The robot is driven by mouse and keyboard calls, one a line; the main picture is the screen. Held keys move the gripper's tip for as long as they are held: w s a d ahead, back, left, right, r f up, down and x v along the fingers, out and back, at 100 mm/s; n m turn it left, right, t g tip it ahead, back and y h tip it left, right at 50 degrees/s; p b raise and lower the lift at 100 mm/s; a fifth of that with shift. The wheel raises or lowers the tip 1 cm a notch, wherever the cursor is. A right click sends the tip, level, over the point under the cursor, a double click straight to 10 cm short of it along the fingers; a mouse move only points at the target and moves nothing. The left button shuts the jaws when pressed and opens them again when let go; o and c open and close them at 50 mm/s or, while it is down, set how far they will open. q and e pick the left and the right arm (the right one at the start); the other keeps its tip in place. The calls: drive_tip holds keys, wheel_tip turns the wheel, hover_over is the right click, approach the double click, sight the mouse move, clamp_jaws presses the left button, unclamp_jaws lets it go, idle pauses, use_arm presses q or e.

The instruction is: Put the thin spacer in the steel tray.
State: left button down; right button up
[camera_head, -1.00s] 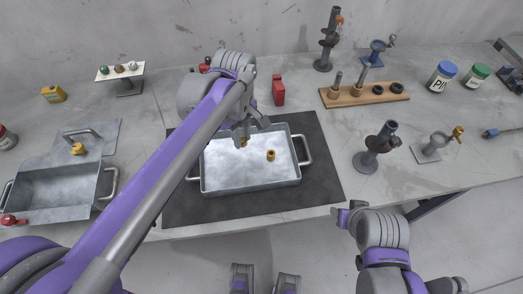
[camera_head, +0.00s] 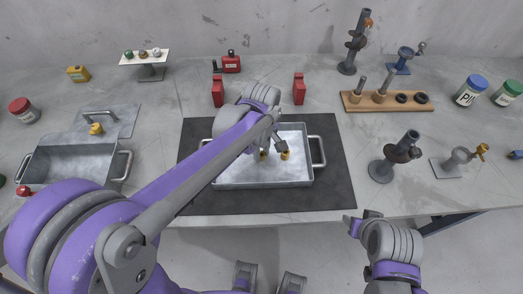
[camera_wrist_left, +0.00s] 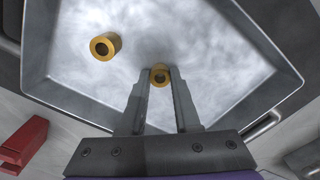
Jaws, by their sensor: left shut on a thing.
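The steel tray (camera_head: 300,182) sits on a dark mat. My left gripper (camera_head: 264,151) reaches down into it and is shut on a small yellow ring, the thin spacer (camera_wrist_left: 160,76). The spacer sits between the fingertips (camera_wrist_left: 163,71) in the left wrist view. I cannot tell whether it touches the tray floor. A second, taller yellow spacer (camera_head: 285,155) stands apart on the tray floor to the right; it also shows in the left wrist view (camera_wrist_left: 105,46). My right gripper (camera_head: 361,222) is off the table's front edge, away from the tray, and its jaw gap is unclear.
Red blocks (camera_head: 299,89) stand behind the mat (camera_head: 335,190). A wooden peg board (camera_head: 388,104) and dark metal stands (camera_head: 384,169) are to the right. Another metal box (camera_head: 113,182) with a lid (camera_head: 117,117) lies to the left.

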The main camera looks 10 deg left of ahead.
sight(262, 155)
use_arm(q)
drive_tip(key=c, duration=1.1)
unclamp_jaws()
drive_tip(key=shift+f, duration=0.15)
drive_tip(key=o, duration=0.5)
drive_tip(key=shift+r, duration=0.6)
wheel_tip(262, 155, up, 11)
drive_tip(key=shift+r+p, duration=0.15)
drive_tip(key=shift+p, duration=0.4)
